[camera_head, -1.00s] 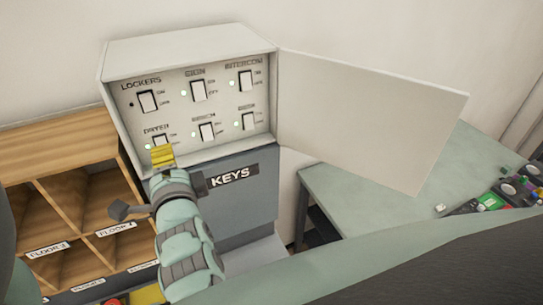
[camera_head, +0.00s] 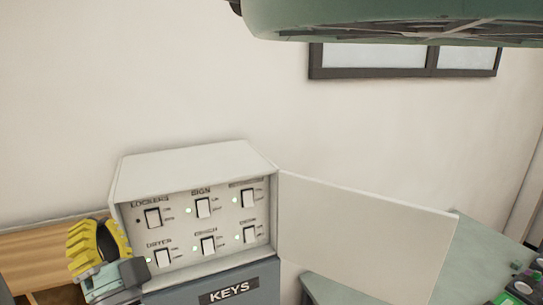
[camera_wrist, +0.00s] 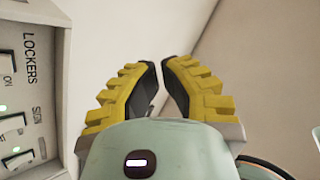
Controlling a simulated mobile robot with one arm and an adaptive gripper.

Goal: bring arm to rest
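My gripper (camera_head: 100,245) is raised at the lower left in the head view, in front of the left edge of the switch box. In the wrist view its two yellow fingers with black pads (camera_wrist: 160,75) lean towards each other, with a narrow gap between them. Nothing is held between them. The white switch box (camera_head: 195,172) stands with its door (camera_head: 360,235) swung open to the right. Its face also shows along the left edge of the wrist view (camera_wrist: 30,95), close beside the fingers but apart from them.
A grey KEYS cabinet (camera_head: 230,290) is under the switch box. Wooden pigeonholes (camera_head: 35,260) are at the lower left. A green table (camera_head: 485,265) stands at the right. A dark-framed panel (camera_head: 400,60) hangs on the wall, which is otherwise bare above the box.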

